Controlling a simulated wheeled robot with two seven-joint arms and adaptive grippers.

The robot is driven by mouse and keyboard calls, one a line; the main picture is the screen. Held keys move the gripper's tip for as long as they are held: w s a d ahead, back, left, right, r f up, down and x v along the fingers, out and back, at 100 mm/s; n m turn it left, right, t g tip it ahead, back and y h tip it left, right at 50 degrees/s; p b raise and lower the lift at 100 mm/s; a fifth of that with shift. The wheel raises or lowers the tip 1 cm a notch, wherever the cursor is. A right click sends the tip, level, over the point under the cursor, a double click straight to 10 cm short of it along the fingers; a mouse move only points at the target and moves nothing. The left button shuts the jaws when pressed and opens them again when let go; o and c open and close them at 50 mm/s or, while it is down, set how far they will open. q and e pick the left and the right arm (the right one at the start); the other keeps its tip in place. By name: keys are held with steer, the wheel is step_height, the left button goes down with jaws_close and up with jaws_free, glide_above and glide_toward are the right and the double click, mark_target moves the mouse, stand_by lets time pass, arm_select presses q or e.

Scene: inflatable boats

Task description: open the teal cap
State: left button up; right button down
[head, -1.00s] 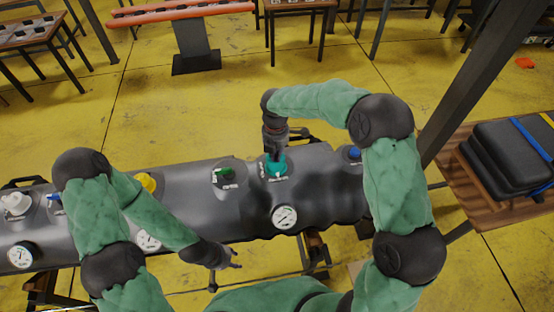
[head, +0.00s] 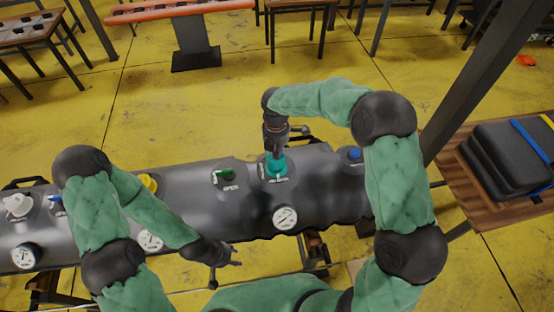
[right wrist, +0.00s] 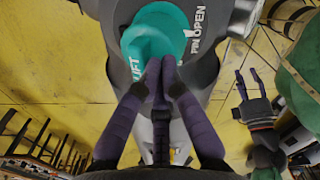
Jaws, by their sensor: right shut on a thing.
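The teal cap (head: 278,168) sits on a valve on the grey inflatable tube (head: 325,190), right of the green cap (head: 225,173). My right gripper (head: 276,150) is above it, pointing down. In the right wrist view the fingertips (right wrist: 158,68) are closed together at the near edge of the teal cap (right wrist: 152,35), shut on its raised part. Words including "LIFT" and "OPEN" show around the valve. Whether the cap is loosened cannot be seen. My left gripper (head: 236,256) is empty in front of the tube; its fingers look apart in the right wrist view (right wrist: 249,84).
A yellow cap (head: 149,182), a white cap (head: 18,204) and a blue cap (head: 354,154) are on the same tube. A pressure gauge (head: 285,217) faces me below the teal cap. A wooden table (head: 480,205) with dark folded boats stands right, beside a dark post.

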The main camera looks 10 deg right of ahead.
steer(key=shift+s+r, duration=0.2)
steer(key=shift+r, duration=0.2)
steer(key=shift+s+r+p, duration=0.55)
steer(key=shift+s+r, duration=0.15)
steer(key=shift+s, duration=0.05)
steer(key=shift+s+r+p, duration=0.65)
steer(key=shift+s+r, duration=0.35)
steer(key=shift+s, duration=0.2)
